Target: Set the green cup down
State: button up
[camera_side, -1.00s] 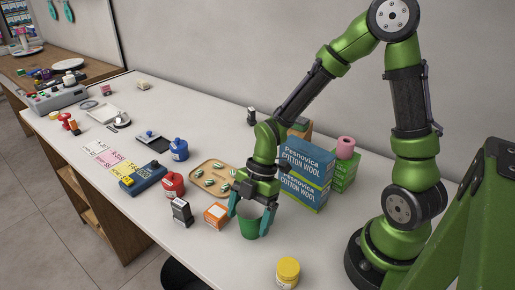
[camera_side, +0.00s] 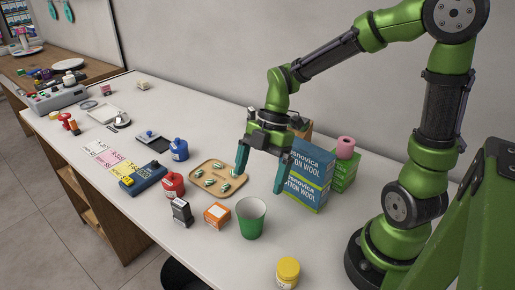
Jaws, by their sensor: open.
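The green cup (camera_side: 250,220) stands upright on the white counter (camera_side: 210,256), near its front edge. Its open top shows a pale inside. My gripper (camera_side: 259,181) is open and empty, above and behind the cup. Its two teal fingers are spread wide and apart from the cup. The left finger is close to the tan tray in the picture, and the right finger is in front of the cotton wool boxes.
An orange box (camera_side: 217,215) and a black-and-white stamp-like item (camera_side: 181,211) stand left of the cup. A yellow-lidded jar (camera_side: 288,272) is to its front right. A tan tray (camera_side: 237,189) with several green-and-white pieces lies behind. Cotton wool boxes (camera_side: 312,178) stand at the back right.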

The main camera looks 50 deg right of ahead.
jog(key=s+d+r+m+t+h, duration=0.1)
jog(key=s+r+m+t, duration=0.2)
jog(key=m, duration=0.8)
jog(key=s+d+r+m+t+h, duration=0.1)
jog(key=s+r+m+t, duration=0.2)
jog(key=r+m, duration=0.4)
jog(key=m+t, duration=0.1)
jog(key=m, duration=0.3)
jog(key=shift+s+d, duration=0.15)
jog(key=shift+s, duration=0.05)
